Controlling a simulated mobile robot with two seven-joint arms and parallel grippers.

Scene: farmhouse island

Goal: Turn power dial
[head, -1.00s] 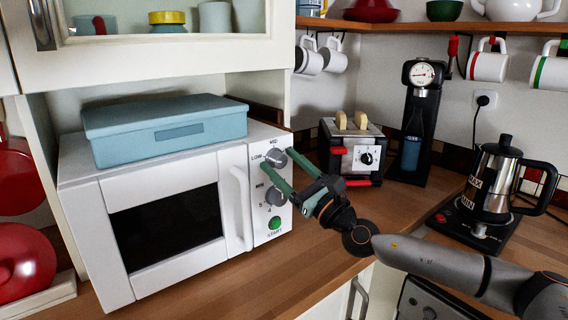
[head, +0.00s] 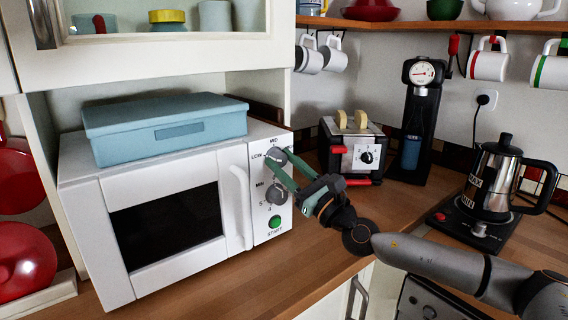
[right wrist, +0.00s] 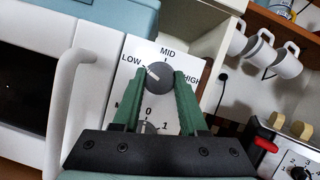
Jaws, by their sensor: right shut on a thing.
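The power dial (head: 277,157) is the upper grey round knob on the white microwave's (head: 246,232) control panel, with LOW, MID and HIGH printed around it. In the right wrist view the dial (right wrist: 157,79) has a white mark on its upper left, toward LOW. My right gripper (head: 278,155) has its green fingers on either side of the dial and is shut on it. The fingers also show in the right wrist view (right wrist: 160,82), one left and one right of the dial. My left gripper is not in view.
Below the dial are a timer knob (head: 275,194) and a green start button (head: 275,222). A blue box (head: 165,130) lies on top of the microwave. A toaster (head: 353,150), a black coffee maker (head: 414,125) and a kettle (head: 494,180) stand to the right.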

